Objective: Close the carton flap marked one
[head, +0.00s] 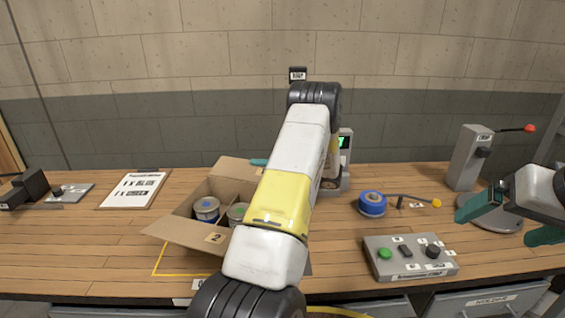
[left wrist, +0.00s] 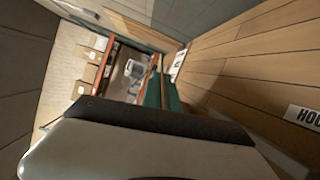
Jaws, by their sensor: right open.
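An open cardboard carton (head: 183,232) stands on the bench left of centre, with two cans (head: 206,209) showing inside. Its front flap, marked 2 (head: 215,238), is folded outward. A back panel or flap (head: 236,168) stands up. No flap marked one can be read; my left arm covers the carton's right side. My left gripper is mostly hidden behind that arm, with a teal fingertip (head: 259,162) by the back panel. In the left wrist view its teal fingers (left wrist: 165,92) are close together, the gap unclear. My right gripper (head: 513,218) is open at the far right, away from the carton.
A grey post with a red-tipped lever (head: 470,157) stands at the back right. A clipboard (head: 133,190) lies left.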

